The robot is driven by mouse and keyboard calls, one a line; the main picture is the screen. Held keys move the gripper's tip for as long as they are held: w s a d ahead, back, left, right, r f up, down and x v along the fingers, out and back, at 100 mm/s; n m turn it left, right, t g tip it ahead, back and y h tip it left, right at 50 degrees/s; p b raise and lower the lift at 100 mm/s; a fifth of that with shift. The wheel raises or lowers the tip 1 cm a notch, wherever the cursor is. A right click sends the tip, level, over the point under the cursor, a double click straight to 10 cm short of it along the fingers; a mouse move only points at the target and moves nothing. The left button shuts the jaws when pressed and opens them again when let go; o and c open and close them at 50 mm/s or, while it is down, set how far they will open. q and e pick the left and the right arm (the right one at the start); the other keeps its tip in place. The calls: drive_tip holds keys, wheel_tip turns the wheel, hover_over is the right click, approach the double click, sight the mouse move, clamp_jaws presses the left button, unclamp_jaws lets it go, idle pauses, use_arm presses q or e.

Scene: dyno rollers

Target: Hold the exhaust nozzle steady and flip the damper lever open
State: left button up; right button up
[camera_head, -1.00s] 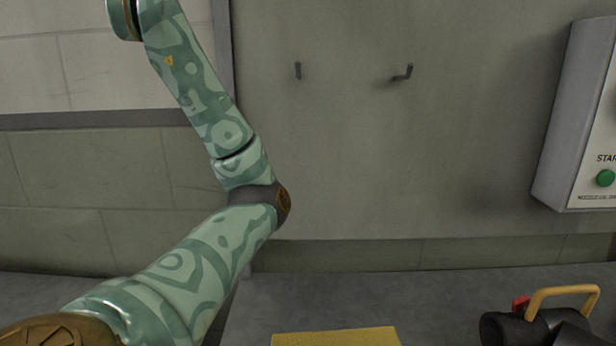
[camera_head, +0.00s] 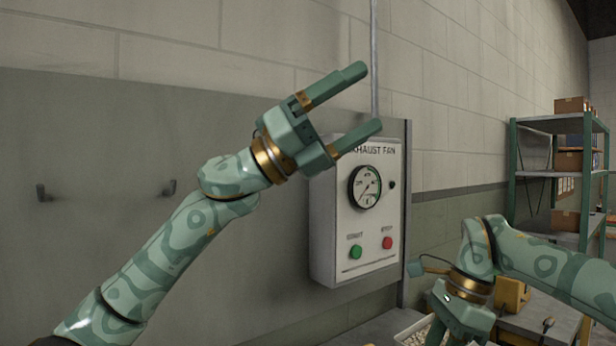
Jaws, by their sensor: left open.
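My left gripper (camera_head: 365,99) is raised in front of the wall-mounted exhaust fan box (camera_head: 328,225). Its two green fingers are spread apart with nothing between them, pointing up and right. My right gripper (camera_head: 462,315) points down at the bottom edge, right of the box. Its fingertips are cut off by the frame, so its opening and anything in it are hidden. Neither the exhaust nozzle nor the damper lever can be made out in this view.
The box carries a gauge (camera_head: 366,187), a green start button (camera_head: 355,252) and a red stop button (camera_head: 387,243). Wall hooks (camera_head: 170,188) are at left. A bin of pale bits (camera_head: 413,335) and a yellow object (camera_head: 513,294) are low right. Shelves (camera_head: 560,174) stand behind.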

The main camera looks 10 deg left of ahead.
use_arm(q)
drive_tip(key=w+d+f+g+y, duration=0.1)
drive_tip(key=d+f+g+y, duration=0.3)
drive_tip(key=f, duration=1)
drive_tip(key=d+f+g+y, duration=0.3)
drive_tip(key=d+f+y, duration=0.2)
drive_tip(key=f, duration=1)
drive_tip(key=a+f+y, duration=0.3)
drive_tip(key=f+y, duration=0.3)
drive_tip(key=f, duration=0.4)
drive_tip(key=w+a+r+n+t+y, duration=0.2)
drive_tip(key=w+a+t+y, duration=0.3)
drive_tip(key=a+y, duration=0.6)
drive_tip(key=f, duration=0.5)
drive_tip(key=w+a+f+g+h, duration=0.1)
drive_tip(key=f, duration=0.4)
drive_tip(key=a+f+h, duration=0.1)
drive_tip(key=f, duration=0.4)
drive_tip(key=shift+w+f, duration=0.15)
drive_tip(key=shift+f, duration=0.15)
